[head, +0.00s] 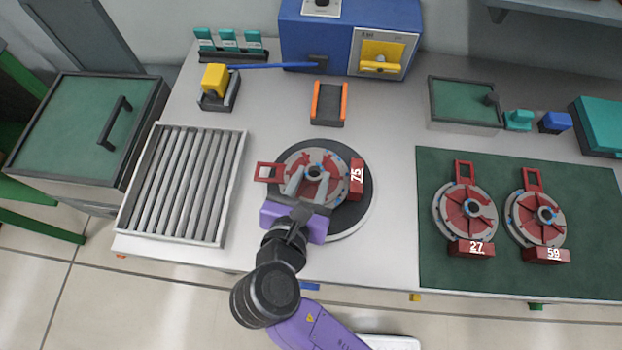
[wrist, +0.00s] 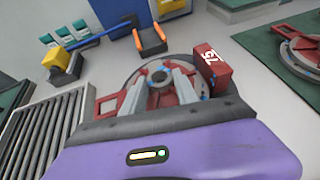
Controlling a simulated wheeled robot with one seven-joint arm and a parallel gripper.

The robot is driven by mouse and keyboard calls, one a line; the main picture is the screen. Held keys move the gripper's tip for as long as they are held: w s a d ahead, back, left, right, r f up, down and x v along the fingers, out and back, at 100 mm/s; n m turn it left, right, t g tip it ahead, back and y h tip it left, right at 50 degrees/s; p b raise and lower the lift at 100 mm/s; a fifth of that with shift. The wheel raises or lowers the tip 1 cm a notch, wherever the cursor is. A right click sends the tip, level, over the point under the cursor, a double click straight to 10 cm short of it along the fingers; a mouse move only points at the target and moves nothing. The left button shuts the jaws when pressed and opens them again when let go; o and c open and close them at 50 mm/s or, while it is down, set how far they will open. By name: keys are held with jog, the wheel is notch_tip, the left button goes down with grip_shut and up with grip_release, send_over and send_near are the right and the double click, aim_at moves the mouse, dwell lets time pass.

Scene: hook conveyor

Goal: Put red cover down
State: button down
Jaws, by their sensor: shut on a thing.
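The red cover marked 75 (head: 357,178) is a round grey and red disc with a red frame handle on its left and a red number block on its right. It is at the dark round turntable (head: 352,222) in the middle of the table. My gripper (head: 310,185) reaches over it from the near side and is shut on its middle. In the wrist view the cover's number block (wrist: 212,72) shows at the right and both fingers (wrist: 160,92) lie against its hub. Whether the cover touches the turntable cannot be told.
A roller rack (head: 185,185) lies to the left. An orange and black holder (head: 328,103) and a blue machine (head: 315,45) stand behind. Bare table lies between turntable and mat.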

jog(key=shift+f, duration=0.4)
jog(key=shift+f, duration=0.1)
jog(key=c, duration=0.9)
grip_release()
jog(key=shift+f, duration=0.15)
jog(key=shift+c, duration=0.2)
jog(key=shift+s+a+r, duration=0.1)
jog(key=shift+s+r, duration=0.1)
jog(key=v, duration=1.1)
jog(key=shift+s+r, duration=0.15)
jog(key=shift+s, duration=0.15)
